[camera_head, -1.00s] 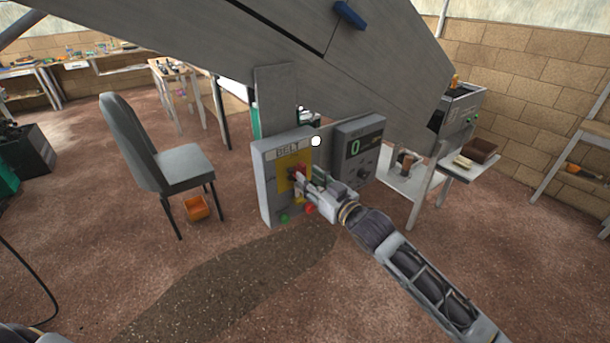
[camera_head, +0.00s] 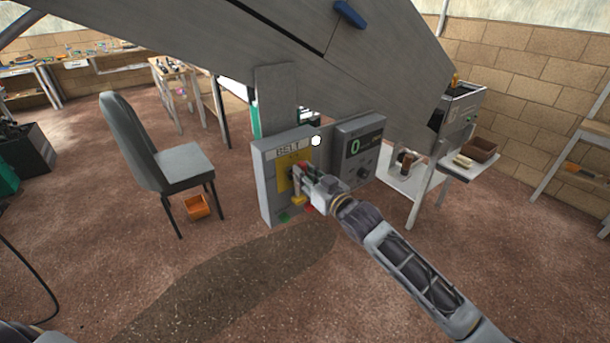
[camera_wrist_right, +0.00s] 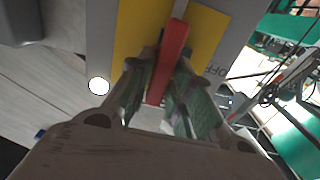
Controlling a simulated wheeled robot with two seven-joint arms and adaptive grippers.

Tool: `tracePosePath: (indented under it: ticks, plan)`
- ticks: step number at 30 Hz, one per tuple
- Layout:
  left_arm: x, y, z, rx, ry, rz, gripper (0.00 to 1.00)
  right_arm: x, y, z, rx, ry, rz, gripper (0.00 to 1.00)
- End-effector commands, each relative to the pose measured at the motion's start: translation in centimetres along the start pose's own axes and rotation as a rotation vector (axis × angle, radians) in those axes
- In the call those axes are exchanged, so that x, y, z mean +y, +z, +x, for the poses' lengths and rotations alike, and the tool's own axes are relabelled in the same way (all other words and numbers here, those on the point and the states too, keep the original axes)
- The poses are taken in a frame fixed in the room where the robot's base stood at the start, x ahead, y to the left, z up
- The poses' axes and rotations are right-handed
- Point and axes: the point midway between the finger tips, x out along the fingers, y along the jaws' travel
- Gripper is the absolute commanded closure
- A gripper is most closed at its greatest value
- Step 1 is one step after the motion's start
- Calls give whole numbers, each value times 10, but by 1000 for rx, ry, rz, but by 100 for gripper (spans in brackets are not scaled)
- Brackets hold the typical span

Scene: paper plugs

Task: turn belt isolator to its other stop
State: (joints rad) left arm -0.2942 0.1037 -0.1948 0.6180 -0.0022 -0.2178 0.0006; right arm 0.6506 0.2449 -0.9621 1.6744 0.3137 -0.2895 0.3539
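The belt isolator is a grey box (camera_head: 267,188) labelled BELT, with a yellow plate (camera_head: 283,182) on its front. The yellow plate (camera_wrist_right: 130,35) and the isolator's red handle (camera_wrist_right: 173,50) show in the right wrist view. My right gripper (camera_head: 296,178) is at the plate and mostly hides the handle in the head view. In the wrist view its fingers (camera_wrist_right: 168,70) lie on both sides of the handle and appear closed on it. An OFF mark (camera_wrist_right: 215,71) is right of the handle. My left gripper is not in view.
A green button (camera_head: 284,217) and a red button (camera_head: 310,209) sit low on the box, close under my gripper. A grey display box (camera_head: 370,150) reading 0 stands at its right. A grey sloping structure (camera_head: 380,60) hangs above. A chair (camera_head: 183,163) stands left.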

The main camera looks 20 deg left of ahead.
Motion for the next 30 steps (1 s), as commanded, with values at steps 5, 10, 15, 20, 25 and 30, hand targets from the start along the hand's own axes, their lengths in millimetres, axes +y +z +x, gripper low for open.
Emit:
tracePosePath:
  ticks: [5, 10, 15, 20, 25, 30]
  plan:
    - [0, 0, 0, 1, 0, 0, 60, 0, 0, 0, 0, -1, 0, 100]
    - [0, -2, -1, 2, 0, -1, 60, 0, 0, 0, 0, -1, -12, 100]
    - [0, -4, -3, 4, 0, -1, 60, -1, 0, 0, 0, -1, -54, 100]
    - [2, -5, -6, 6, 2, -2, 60, -2, -1, 0, 1, 0, -131, 100]
    - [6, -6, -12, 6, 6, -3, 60, -4, -1, 0, 1, -1, -253, 100]
    - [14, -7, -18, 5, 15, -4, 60, -6, -1, 0, 1, 0, -404, 100]
